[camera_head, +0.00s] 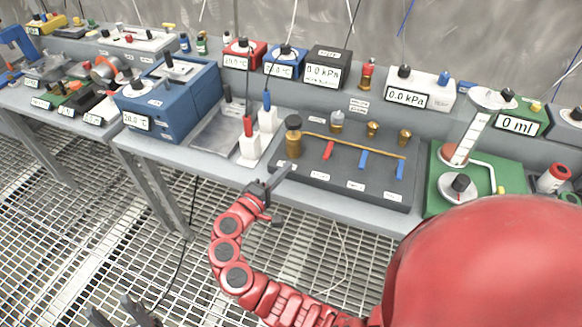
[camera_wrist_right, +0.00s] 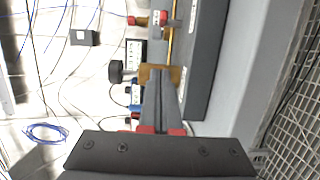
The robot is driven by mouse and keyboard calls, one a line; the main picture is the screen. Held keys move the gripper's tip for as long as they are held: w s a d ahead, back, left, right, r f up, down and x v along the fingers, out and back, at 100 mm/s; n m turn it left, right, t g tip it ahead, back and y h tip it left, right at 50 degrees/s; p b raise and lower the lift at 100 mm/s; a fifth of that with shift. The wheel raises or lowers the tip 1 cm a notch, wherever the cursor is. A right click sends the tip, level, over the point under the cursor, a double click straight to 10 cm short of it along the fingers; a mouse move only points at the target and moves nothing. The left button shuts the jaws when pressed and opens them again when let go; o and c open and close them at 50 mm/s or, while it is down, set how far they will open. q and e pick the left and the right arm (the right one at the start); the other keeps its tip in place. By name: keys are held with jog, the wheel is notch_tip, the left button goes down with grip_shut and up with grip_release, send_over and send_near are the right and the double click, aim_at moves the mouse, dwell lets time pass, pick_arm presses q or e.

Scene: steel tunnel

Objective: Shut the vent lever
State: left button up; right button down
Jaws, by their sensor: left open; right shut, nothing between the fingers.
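A dark grey valve panel (camera_head: 330,182) lies on the bench, with a brass pipe (camera_head: 350,145) along it. It bears a red lever (camera_head: 328,150), a blue lever (camera_head: 363,159) and another blue lever (camera_head: 400,169). The labels are too small to read, so I cannot tell which lever is the vent. A brass cylinder with a black knob (camera_head: 293,139) stands at the panel's left end. My right gripper (camera_head: 284,171) is shut and empty, just in front of that cylinder. In the right wrist view its fingertips (camera_wrist_right: 158,75) overlap a brass part (camera_wrist_right: 174,74). My left gripper (camera_head: 124,311) is open and empty, low at the left.
A green-based apparatus (camera_head: 433,200) stands right of the panel. White blocks with red and blue tops (camera_head: 250,146) and a blue box (camera_head: 170,95) stand left of it. A gauge reading 0.0 kPa (camera_head: 408,94) stands behind. Open grating floor (camera_head: 90,215) lies in front of the bench.

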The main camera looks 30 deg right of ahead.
aim_at(313, 167)
jog(key=p+x, duration=0.1)
jog(key=x, duration=0.6)
jog(key=shift+d+r, duration=0.15)
jog(key=shift+d, duration=0.15)
jog(key=shift+s+d+p, duration=0.75)
jog(key=shift+s+d, duration=0.3)
jog(key=shift+d, duration=0.05)
jog(key=shift+s+d, duration=0.3)
jog(key=shift+s, duration=0.05)
